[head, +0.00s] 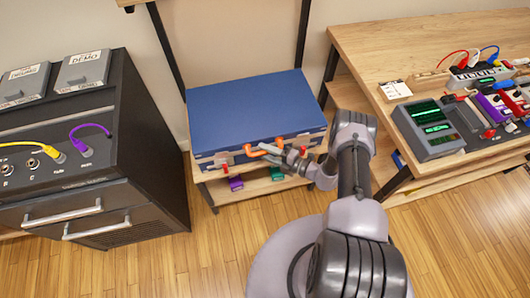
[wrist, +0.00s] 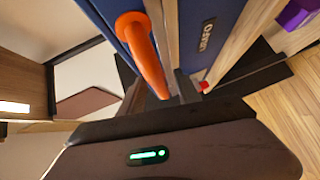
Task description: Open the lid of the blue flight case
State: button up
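The blue flight case (head: 255,105) lies on a small wooden shelf unit in the head view, its lid down. Its front has an orange handle (head: 262,149) and red latches (head: 225,169). My gripper (head: 291,158) is at the front of the case, at the right end of the handle. In the wrist view the orange handle (wrist: 143,50) runs down to my dark fingers (wrist: 160,92), close to the case's pale trim and a red latch (wrist: 204,87). The finger tips are partly hidden, so I cannot tell whether they are closed on the handle.
A black amplifier cabinet (head: 150,150) stands left of the case, with cables on top. A wooden table (head: 385,55) with pedals and a green-lit device (head: 428,128) stands at the right. Purple and green items sit on the shelf below the case. Wooden floor is open in front.

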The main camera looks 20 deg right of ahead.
jog(key=shift+w+a, duration=0.2)
grip_shut()
dwell(1.4)
